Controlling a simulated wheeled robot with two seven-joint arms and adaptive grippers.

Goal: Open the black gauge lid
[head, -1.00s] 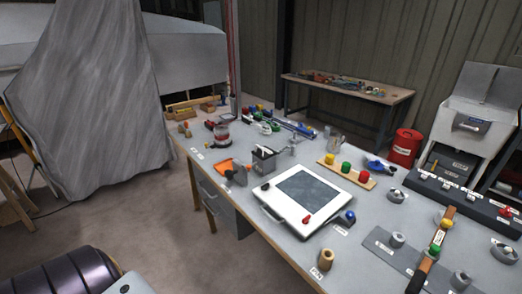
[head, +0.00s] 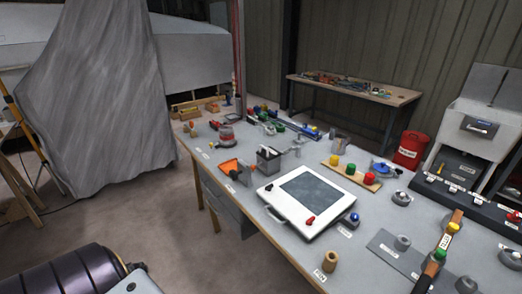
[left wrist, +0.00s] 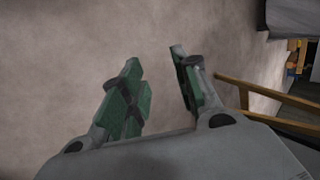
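I cannot make out for sure which thing is the black gauge lid. Several round grey fittings stand on the right of the workbench (head: 225,180), one of them a squat grey pot (head: 401,198) near the back, another a grey knob-like piece (head: 403,242) on a flat grey plate. A white panel (head: 276,205) with a dark inset and a red handle lies in the middle. My left gripper (left wrist: 158,80) shows in the left wrist view, its green-padded fingers apart with only bare floor between them. It is away from the bench top. My right gripper is in no view.
A red can (head: 410,150) and a white cabinet (head: 472,125) stand behind the bench at right. A board with coloured knobs (head: 350,170) and a grey bin (head: 268,160) stand near the panel. A grey draped sheet (head: 95,100) rises at left. The floor before the bench is clear.

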